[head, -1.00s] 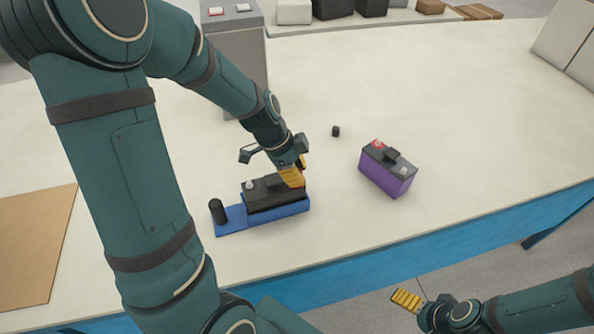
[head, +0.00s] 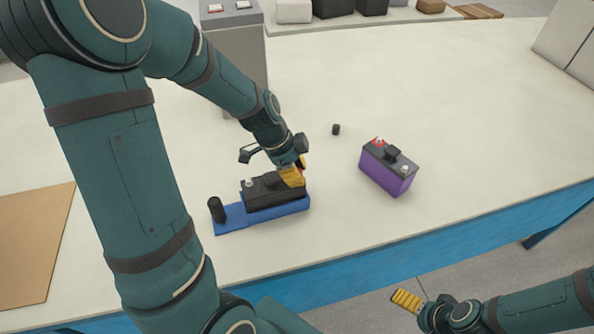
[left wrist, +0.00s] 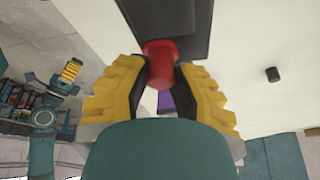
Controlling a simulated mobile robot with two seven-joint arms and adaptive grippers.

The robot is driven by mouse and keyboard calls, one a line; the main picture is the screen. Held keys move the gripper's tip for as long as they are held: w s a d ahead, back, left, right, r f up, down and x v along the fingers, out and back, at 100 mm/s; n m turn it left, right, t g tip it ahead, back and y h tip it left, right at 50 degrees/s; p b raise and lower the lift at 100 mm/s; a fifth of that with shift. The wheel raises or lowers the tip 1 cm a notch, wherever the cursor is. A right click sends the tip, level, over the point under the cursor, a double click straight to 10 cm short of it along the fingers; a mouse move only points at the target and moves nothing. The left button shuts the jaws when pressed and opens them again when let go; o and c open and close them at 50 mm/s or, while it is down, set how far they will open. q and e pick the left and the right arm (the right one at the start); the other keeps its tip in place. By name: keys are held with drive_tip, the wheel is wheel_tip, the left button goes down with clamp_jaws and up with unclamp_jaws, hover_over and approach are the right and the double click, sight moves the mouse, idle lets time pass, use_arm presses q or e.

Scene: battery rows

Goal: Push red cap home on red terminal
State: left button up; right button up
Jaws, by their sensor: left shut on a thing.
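In the left wrist view the red cap (left wrist: 160,62) is held between the yellow finger pads of my left gripper (left wrist: 160,85). The cap is at the edge of the black battery's top, over the red terminal's place; the terminal is hidden, and I cannot tell how far down the cap sits. In the head view my left gripper (head: 291,175) is at the right end of the black battery (head: 262,192) and hides the cap. A bare pale terminal (head: 249,183) shows at the battery's left end. My right gripper (head: 408,300) is beyond the table's front edge; its jaw state is unclear.
The battery stands on a blue tray (head: 232,222) with a black cylinder (head: 216,209) at its left end. A purple battery (head: 387,172) stands to the right. A small black cap (head: 336,129) lies behind. A grey box (head: 235,50) stands at the back left.

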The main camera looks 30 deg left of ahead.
use_arm(q)
drive_tip(key=o, duration=1.4)
drive_tip(key=shift+o, duration=0.2)
drive_tip(key=shift+r+p, duration=2.1)
drive_tip(key=shift+r, duration=1.4)
